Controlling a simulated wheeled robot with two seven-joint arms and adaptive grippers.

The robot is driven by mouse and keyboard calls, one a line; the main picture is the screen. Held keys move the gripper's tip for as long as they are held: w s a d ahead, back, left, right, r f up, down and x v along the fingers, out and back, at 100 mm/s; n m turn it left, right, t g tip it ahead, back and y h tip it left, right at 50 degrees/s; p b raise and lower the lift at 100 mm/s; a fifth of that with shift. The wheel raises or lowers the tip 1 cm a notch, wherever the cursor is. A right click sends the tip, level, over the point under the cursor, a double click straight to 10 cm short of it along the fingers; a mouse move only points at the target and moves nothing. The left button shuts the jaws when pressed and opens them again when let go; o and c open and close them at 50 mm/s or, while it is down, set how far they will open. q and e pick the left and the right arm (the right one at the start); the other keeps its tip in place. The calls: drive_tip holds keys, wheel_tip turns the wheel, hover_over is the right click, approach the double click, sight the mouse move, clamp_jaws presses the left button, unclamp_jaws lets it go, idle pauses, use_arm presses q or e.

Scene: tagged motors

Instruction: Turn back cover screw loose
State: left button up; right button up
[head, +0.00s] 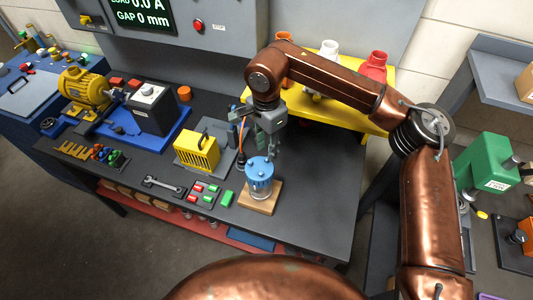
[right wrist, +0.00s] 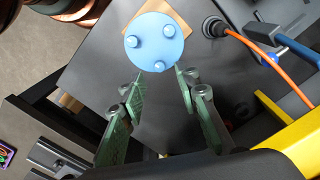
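A motor with a round blue cover (head: 258,167) stands upright on a wooden block (head: 262,203) near the front of the dark table. In the right wrist view the blue cover (right wrist: 155,52) carries three raised screw heads: one at left (right wrist: 134,43), one at upper right (right wrist: 168,29) and one at the bottom (right wrist: 158,66). My right gripper (head: 272,150) is above and just behind the cover in the head view. In the right wrist view its green-padded fingers (right wrist: 159,76) are apart, with nothing between them. Its tips appear close to the bottom screw; contact cannot be told. My left gripper is not in view.
A yellow ribbed box (head: 197,150) stands left of the motor. A wrench (head: 163,185) and red and green pieces (head: 203,193) lie in front. A yellow shelf (head: 345,117) stands behind. An orange cable (right wrist: 265,58) runs close beside my right gripper.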

wheel_tip(320, 180, up, 8)
drive_tip(key=shift+f, duration=0.15)
idle(0.6)
